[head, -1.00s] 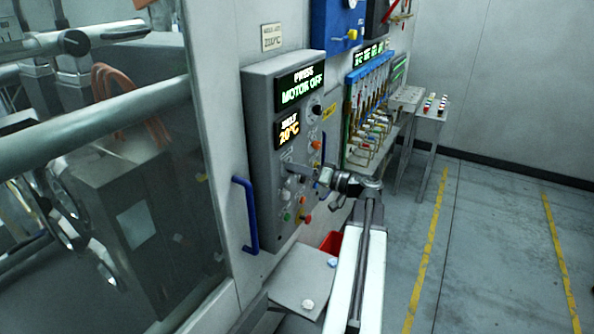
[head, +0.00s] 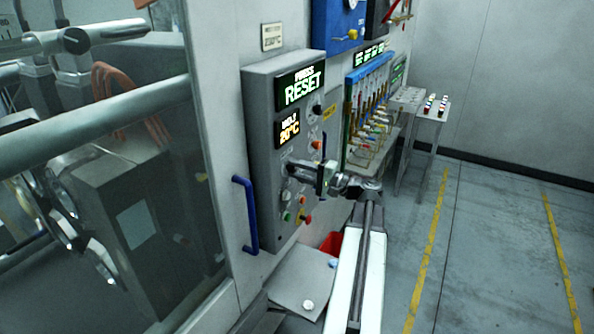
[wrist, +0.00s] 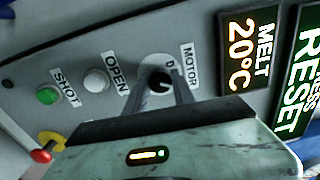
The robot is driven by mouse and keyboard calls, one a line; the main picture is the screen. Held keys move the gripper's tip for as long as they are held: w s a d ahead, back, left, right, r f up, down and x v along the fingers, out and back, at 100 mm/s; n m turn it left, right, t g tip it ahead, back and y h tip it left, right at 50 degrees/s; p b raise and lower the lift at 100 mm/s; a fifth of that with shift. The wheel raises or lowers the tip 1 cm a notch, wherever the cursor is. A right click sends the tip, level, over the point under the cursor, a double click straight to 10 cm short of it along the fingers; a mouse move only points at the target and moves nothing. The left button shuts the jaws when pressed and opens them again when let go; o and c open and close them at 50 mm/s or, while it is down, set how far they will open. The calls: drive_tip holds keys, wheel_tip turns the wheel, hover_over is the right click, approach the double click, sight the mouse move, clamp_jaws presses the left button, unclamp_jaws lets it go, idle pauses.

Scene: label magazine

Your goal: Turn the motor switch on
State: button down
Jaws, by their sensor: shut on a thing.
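The motor switch (wrist: 159,82) is a round dark knob beside the MOTOR label (wrist: 190,66) in the wrist view. My gripper (wrist: 160,92) has one finger on each side of it and is shut on it. In the head view my gripper (head: 292,167) reaches the front of the grey control panel (head: 262,140), and its fingers hide the switch.
A white button labelled OPEN (wrist: 96,80), a green SHOT button (wrist: 47,96) and a red knob (wrist: 41,155) are near the switch. A blue door handle (head: 246,215) stands left of the panel. Hoses and valves (head: 370,115) are to the right. Floor is clear further right.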

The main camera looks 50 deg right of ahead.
drive_tip(key=shift+m, duration=0.7)
drive_tip(key=c, duration=1.1)
unclamp_jaws()
drive_tip(key=shift+o, duration=0.2)
drive_tip(key=v, duration=0.7)
drive_tip(key=shift+s, duration=0.4)
